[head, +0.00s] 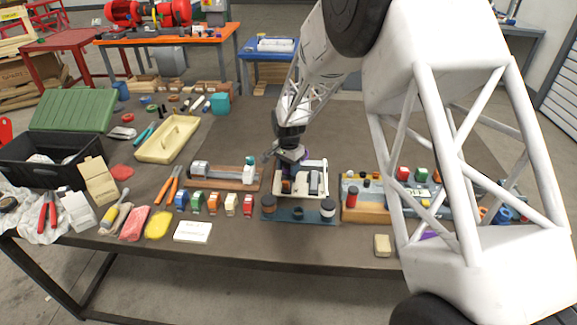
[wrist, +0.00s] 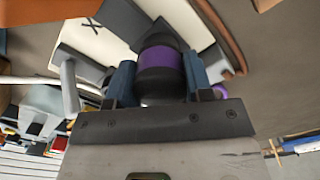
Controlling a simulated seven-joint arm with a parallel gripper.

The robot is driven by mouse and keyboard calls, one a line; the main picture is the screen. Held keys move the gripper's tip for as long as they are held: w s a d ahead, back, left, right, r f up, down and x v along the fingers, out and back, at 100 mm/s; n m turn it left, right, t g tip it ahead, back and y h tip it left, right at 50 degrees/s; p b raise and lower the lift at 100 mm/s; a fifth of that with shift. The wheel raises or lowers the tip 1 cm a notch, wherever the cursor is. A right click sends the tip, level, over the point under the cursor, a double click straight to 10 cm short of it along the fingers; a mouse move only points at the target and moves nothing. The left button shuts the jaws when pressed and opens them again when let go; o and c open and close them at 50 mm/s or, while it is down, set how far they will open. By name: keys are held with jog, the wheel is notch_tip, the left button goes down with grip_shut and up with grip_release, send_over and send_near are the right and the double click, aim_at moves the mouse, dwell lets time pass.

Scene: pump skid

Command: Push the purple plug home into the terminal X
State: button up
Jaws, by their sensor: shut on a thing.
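The purple plug (wrist: 160,60), dark with a purple band, is between the two blue fingers of my gripper (wrist: 159,84) in the wrist view. My gripper is shut on it. The plug's far end meets a dark peaked part (wrist: 163,32) on a white panel; I cannot tell how deep it sits. A black X mark (wrist: 94,23) is on that panel, left of the plug. In the head view my gripper (head: 290,153) is over the back of a white-framed terminal unit (head: 321,165) on the bench.
A wooden-based device (head: 220,184) stands close left of the unit, and a wood-based panel (head: 365,214) with coloured caps close right. Several coloured connectors (head: 213,203) stand in a row front left. My arm hides part of the right side. The bench behind the unit is clear.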

jog(key=o, duration=1.1)
jog(key=shift+r, duration=0.1)
jog(key=shift+r, duration=3.85)
